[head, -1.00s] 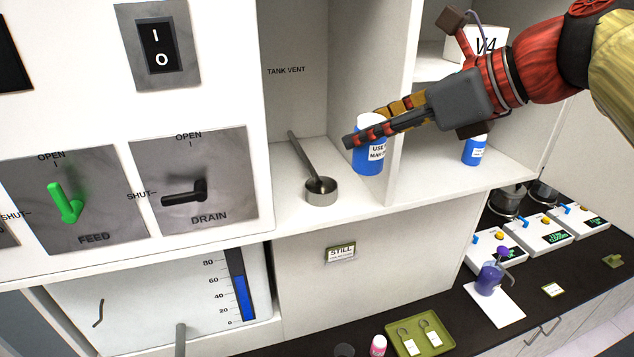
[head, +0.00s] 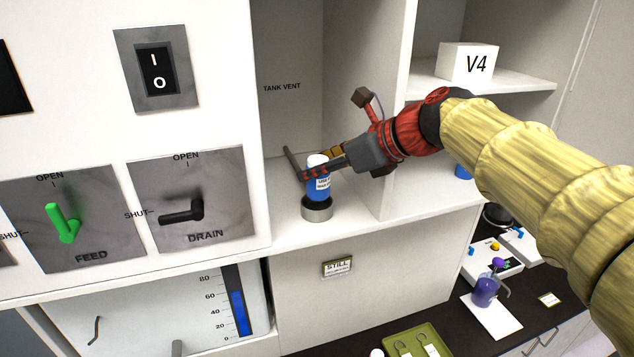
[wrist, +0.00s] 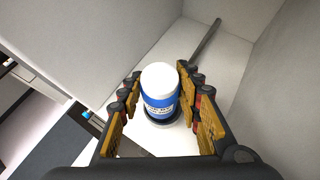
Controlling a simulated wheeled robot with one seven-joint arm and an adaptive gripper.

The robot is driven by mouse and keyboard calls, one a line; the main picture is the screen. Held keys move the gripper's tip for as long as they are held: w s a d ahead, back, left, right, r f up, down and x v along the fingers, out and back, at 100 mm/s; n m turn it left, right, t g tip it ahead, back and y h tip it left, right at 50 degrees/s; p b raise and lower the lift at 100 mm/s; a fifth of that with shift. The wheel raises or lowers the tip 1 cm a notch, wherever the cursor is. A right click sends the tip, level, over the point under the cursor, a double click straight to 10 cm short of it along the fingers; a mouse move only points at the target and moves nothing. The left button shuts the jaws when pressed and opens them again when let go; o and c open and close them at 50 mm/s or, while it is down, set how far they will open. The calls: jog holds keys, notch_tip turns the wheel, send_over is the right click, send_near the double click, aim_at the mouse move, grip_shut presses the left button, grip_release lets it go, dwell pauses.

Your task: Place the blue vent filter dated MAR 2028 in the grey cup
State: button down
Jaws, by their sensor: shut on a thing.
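The blue vent filter (head: 319,189) has a white top and a white label. The label's date is too small to read clearly now. My gripper (head: 313,171) is shut on the filter, with a finger on each side of it. The filter stands upright over the grey cup (head: 317,212) in the TANK VENT bay. Its lower end is at the cup's mouth; I cannot tell how deep it sits. In the wrist view the filter (wrist: 159,92) is between the fingers, and a dark rim of the cup (wrist: 162,124) shows beneath it.
A grey rod (head: 291,158) rises behind the cup. The bay's right wall (head: 372,150) is close to my gripper. Another blue filter (head: 462,172) stands in the bay to the right, mostly hidden by my arm. The FEED and DRAIN panel is to the left.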

aim_at(317, 183)
jog(key=f, duration=0.1)
jog(key=w+f, duration=0.1)
jog(key=f, duration=0.1)
jog(key=shift+a, duration=0.15)
jog(key=shift+s+f, duration=0.25)
jog(key=shift+f, duration=0.1)
jog(key=shift+w+f, duration=0.15)
jog(key=c, duration=1.5)
grip_release()
jog(key=shift+c, duration=0.2)
